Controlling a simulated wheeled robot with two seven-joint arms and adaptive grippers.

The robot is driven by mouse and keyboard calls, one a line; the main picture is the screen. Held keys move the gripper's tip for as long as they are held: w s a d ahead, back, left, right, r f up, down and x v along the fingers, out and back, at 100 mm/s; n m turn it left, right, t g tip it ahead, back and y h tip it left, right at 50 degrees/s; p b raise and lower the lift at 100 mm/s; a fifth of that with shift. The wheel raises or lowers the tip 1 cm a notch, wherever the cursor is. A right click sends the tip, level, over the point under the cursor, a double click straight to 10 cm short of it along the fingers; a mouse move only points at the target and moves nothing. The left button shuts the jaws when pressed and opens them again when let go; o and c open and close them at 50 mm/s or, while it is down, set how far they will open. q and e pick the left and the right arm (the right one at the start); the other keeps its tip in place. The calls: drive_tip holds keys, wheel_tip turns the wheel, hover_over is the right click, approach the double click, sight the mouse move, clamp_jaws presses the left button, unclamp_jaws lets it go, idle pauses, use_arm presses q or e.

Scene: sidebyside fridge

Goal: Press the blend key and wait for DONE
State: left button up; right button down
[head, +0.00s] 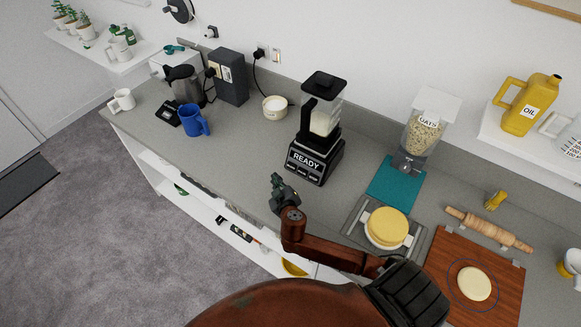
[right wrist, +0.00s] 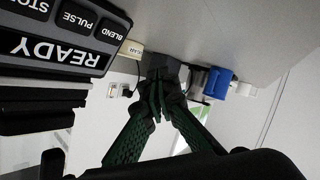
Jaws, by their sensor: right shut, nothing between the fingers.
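The blender (head: 318,130) stands upright on the grey counter, its jar holding pale contents. Its display (head: 306,161) reads READY. The blend key (right wrist: 113,31) is at one end of a row with PULSE and STOP, shown upside down in the right wrist view. My right gripper (head: 277,182) is shut and empty, in front of and to the left of the blender base, apart from it. Its green fingers meet in the right wrist view (right wrist: 160,104), clear of the key. My left gripper is out of view.
A blue mug (head: 193,120), kettle (head: 186,84) and small white bowl (head: 275,107) stand left of the blender. Right of it are an oats dispenser (head: 424,128), a teal mat (head: 395,184) and a wooden board (head: 463,300). The counter between mug and blender is mostly clear.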

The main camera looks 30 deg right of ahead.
sight(287, 165)
drive_tip(key=d+f+b, duration=0.1)
drive_tip(key=d, duration=0.1)
drive_tip(key=w+d+f+b, duration=0.1)
drive_tip(key=w+d+b, duration=0.1)
drive_tip(key=d, duration=0.1)
drive_tip(key=shift+w+d+f, duration=0.1)
drive_tip(key=shift+d+f, duration=0.25)
drive_tip(key=shift+f, duration=0.05)
drive_tip(key=shift+w+d+f, duration=0.2)
drive_tip(key=shift+w+d, duration=0.05)
drive_tip(key=shift+d, duration=0.45)
idle(0.6)
drive_tip(key=shift+w+d+f+b, duration=0.15)
drive_tip(key=shift+d+b, duration=0.15)
drive_tip(key=shift+w+d+f, duration=0.15)
drive_tip(key=shift+d, duration=0.25)
idle(0.9)
drive_tip(key=shift+a, duration=0.1)
drive_tip(key=shift+s+a+r+p, duration=0.3)
drive_tip(key=shift+a+r, duration=0.05)
drive_tip(key=shift+a, duration=0.3)
